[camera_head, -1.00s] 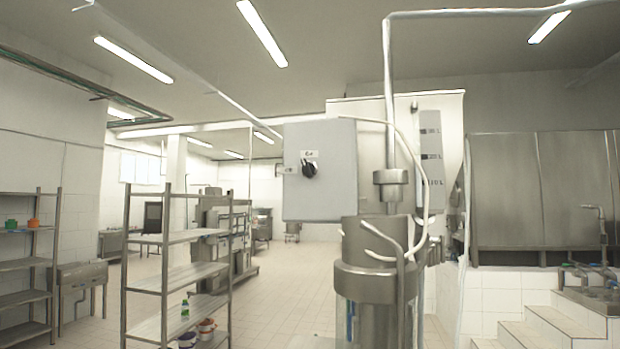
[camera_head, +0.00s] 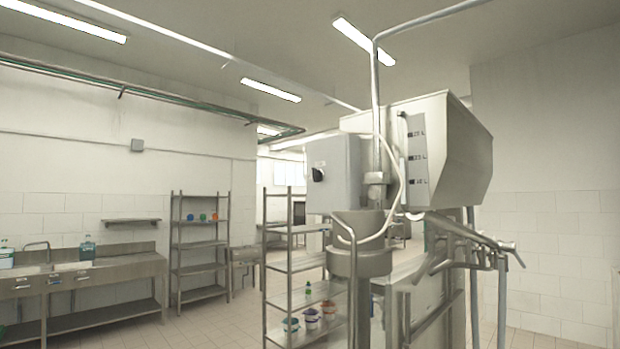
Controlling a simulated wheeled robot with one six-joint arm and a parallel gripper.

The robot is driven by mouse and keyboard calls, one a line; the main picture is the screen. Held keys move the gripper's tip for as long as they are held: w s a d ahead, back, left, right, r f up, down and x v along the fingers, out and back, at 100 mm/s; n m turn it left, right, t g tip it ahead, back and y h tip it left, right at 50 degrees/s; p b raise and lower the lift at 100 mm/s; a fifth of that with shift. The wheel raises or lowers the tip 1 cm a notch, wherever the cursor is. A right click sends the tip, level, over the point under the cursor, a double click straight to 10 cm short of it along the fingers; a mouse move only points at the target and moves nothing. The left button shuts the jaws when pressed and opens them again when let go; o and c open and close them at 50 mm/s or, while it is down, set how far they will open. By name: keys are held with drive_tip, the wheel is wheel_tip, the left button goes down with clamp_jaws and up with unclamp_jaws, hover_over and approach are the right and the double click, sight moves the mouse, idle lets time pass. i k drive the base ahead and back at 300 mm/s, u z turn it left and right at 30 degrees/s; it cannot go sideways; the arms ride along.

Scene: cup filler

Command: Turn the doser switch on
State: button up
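The doser switch is a black rotary knob (camera_head: 318,174) on the left part of a light grey control box (camera_head: 345,172). The box is fixed to the doser machine, above its steel cylinder (camera_head: 360,258). The knob is small here, and I cannot tell which position it points to. A steel hopper (camera_head: 455,150) with volume marks stands behind and to the right of the box. My gripper is not in view.
A steel shelf rack (camera_head: 290,268) with small buckets stands left of the machine. A second rack (camera_head: 200,248) and a sink counter (camera_head: 85,275) line the left wall. Pipes and handles (camera_head: 470,240) stick out at right. Some floor (camera_head: 220,322) is free at left.

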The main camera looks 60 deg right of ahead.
sight(316, 176)
drive_tip(key=z, duration=0.8)
drive_tip(key=i, duration=0.65)
drive_tip(key=z, duration=0.1)
